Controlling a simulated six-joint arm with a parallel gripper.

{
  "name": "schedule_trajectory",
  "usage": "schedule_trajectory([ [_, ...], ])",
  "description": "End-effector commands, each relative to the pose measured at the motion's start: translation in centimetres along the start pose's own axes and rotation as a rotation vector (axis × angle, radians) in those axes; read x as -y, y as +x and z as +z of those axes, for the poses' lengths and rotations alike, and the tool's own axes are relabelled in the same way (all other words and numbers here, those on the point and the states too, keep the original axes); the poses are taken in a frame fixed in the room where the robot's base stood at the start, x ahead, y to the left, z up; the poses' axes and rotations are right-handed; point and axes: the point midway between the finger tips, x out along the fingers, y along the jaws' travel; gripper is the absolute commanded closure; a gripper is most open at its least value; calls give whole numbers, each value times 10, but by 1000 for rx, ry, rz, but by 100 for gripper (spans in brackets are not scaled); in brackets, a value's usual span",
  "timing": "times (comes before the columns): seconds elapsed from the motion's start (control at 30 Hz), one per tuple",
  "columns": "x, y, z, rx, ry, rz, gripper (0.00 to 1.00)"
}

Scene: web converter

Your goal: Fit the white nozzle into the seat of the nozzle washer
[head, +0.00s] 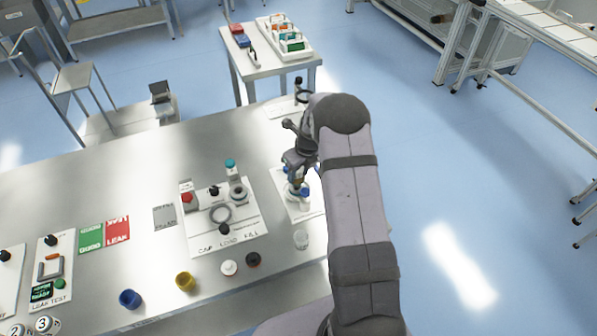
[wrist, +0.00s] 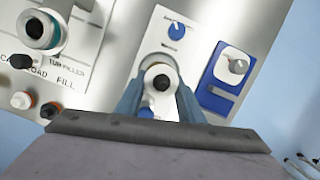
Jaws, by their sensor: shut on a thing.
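My gripper (head: 296,181) is over the pale nozzle washer plate (head: 310,208), at the right part of the steel bench. In the wrist view my gripper (wrist: 160,105) has its two blue-grey fingers on either side of a round white part with a dark centre, which looks like the white nozzle (wrist: 152,73). It is shut on this part. The washer panel (wrist: 178,57) with a blue knob (wrist: 177,27) lies beneath and beyond it. The seat is hidden behind the held part and fingers, so I cannot tell whether the nozzle touches it.
Left of the washer stands the cap-load-fill plate (head: 199,239) with a ring and bottle. A clear cup (head: 301,239), white cap (head: 229,267), dark cap (head: 253,259), yellow cup (head: 186,282) and blue cup (head: 130,299) stand near the front edge. A blue-and-white device (wrist: 218,97) is right of the washer.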

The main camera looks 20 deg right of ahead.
Motion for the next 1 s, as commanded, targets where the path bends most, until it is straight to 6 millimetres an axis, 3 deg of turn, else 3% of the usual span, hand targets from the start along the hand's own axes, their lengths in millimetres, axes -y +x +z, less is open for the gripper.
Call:
schedule_trajectory([
  [1.0,0,10,-2,1,0,-1,99],
])
